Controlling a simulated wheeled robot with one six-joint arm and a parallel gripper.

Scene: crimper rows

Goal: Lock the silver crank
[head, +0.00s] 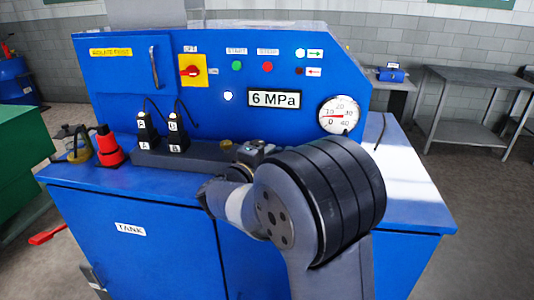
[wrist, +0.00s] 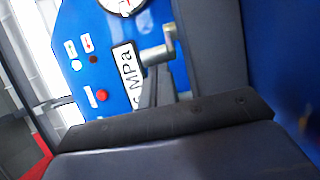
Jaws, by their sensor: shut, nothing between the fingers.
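The silver crank (wrist: 157,54), a short bar with a round end peg, shows in the wrist view in front of the blue panel. My gripper (wrist: 152,92) shows as dark grey parts just below it, shut and empty; I cannot tell whether it touches the crank. In the head view my arm's thick dark joint covers the front middle of the bench and hides most of my gripper. A small metal fitting (head: 258,146) shows just past the arm; I cannot tell if it is the crank.
A blue bench cabinet (head: 150,240) carries an upright panel with a 6 MPa display (head: 274,98), a round gauge (head: 339,114) and a red switch (head: 191,71). Black plugs (head: 148,127) and a red-black fitting (head: 108,147) stand at left. The benchtop's right end is clear.

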